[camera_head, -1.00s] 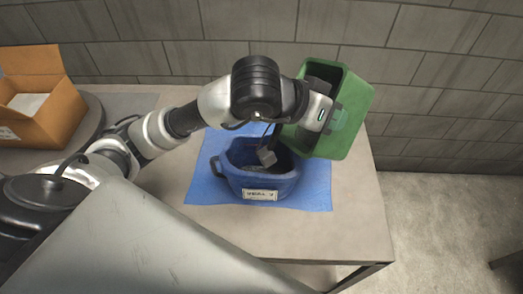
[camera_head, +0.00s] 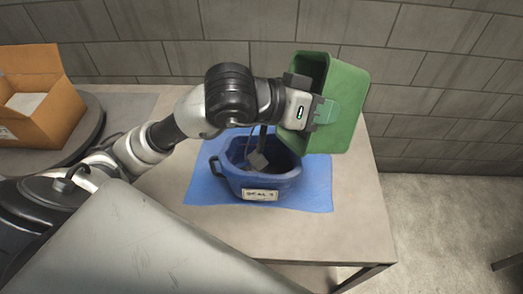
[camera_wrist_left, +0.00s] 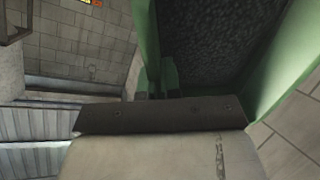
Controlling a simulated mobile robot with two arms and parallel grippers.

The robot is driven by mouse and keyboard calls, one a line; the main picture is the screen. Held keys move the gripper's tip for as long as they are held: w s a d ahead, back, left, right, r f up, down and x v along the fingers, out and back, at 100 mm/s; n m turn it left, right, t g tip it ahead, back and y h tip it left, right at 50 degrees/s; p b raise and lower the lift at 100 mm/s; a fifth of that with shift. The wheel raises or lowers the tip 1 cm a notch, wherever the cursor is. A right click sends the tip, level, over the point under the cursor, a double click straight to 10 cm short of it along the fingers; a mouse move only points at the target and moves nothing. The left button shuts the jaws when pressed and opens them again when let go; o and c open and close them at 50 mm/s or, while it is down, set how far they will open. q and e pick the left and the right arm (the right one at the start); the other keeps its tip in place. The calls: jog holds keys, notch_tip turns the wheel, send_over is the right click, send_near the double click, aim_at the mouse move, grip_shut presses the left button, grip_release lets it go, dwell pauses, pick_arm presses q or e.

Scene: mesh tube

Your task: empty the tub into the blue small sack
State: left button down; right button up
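The green tub (camera_head: 345,110) is held up tilted on its side, above and to the right of the blue small sack (camera_head: 262,185). Its open side faces left and is partly hidden by my left gripper (camera_head: 312,110), which is shut on its wall. In the left wrist view, the tub (camera_wrist_left: 285,75) shows a dark, rough-looking inside, with the fingers (camera_wrist_left: 157,85) at its wall. The sack stands open with a white label on its front. My right gripper is out of view.
The sack stands on a blue mat (camera_head: 205,190) on a table (camera_head: 350,215). An open cardboard box (camera_head: 45,110) is on a dark round stand at the left. A block wall (camera_head: 440,60) is behind. Open floor lies to the right.

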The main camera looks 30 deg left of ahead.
pick_arm(q)
jog(key=shift+r, duration=0.1)
jog(key=shift+w+d, duration=0.1)
jog(key=shift+d, duration=0.05)
jog(key=shift+s+a, duration=0.2)
jog(key=shift+a, duration=0.1)
dwell(0.9)
jog(key=shift+s+a+r+t+h+b, duration=0.1)
jog(key=shift+s+a+t+h+b, duration=0.45)
jog(key=shift+b, duration=1.2)
jog(key=shift+s+a+r+p, duration=0.1)
jog(key=shift+a+r+p, duration=0.1)
jog(key=shift+p, duration=0.1)
jog(key=shift+s+a+r+p, duration=0.1)
jog(key=shift+s+a+p, duration=0.3)
jog(key=shift+a, duration=0.15)
jog(key=shift+s+a+r+t+h+p, duration=0.3)
jog(key=shift+a+t+h+p, duration=0.2)
jog(key=shift+p, duration=1.4)
jog(key=shift+s+f+b, duration=0.15)
jog(key=shift+s+b, duration=0.05)
jog(key=shift+b, duration=0.1)
